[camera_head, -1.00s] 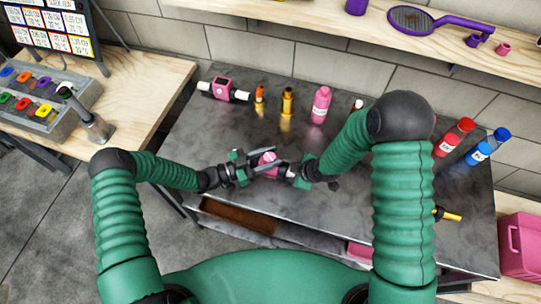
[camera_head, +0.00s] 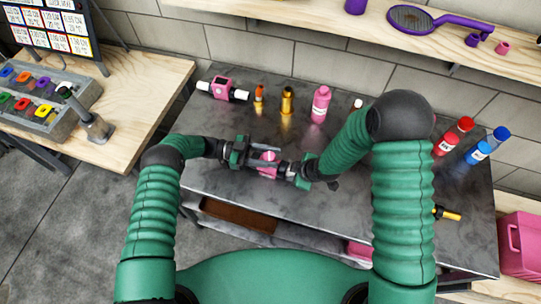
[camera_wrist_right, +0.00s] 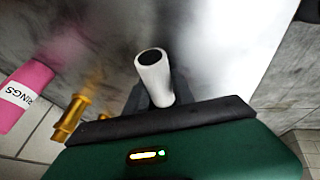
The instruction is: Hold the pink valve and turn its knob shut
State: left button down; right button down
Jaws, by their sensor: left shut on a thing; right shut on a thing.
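The pink valve (camera_head: 266,170) is held low above the dark metal table, between my two grippers in the head view. My left gripper (camera_head: 257,159) comes in from the left and is shut on the valve's upper part; its fingers hide the knob, so I cannot tell the knob's angle. My right gripper (camera_head: 294,173) is shut on the valve's right end. In the right wrist view, a white pipe end (camera_wrist_right: 153,78) sticks out past the dark jaws of the right gripper (camera_wrist_right: 150,98); the pink body is not visible there.
A pink device with white ends (camera_head: 222,89), small orange and gold fittings (camera_head: 287,101) and a pink bottle (camera_head: 320,104) stand along the table's back. Red (camera_head: 454,136) and blue (camera_head: 487,146) bottles stand at the right. The table's left front is clear.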

dwell(0.3)
pick_arm(q)
jog(key=c, duration=0.9)
grip_release()
jog(key=shift+a, duration=0.1)
jog(key=a, duration=0.4)
jog(key=w+a, duration=0.1)
jog(key=a, duration=0.2)
jog(key=w+a, duration=0.1)
jog(key=a, duration=0.3)
jog(key=shift+w+a+f, duration=0.1)
jog(key=shift+a, duration=0.25)
jog(key=shift+o, duration=0.2)
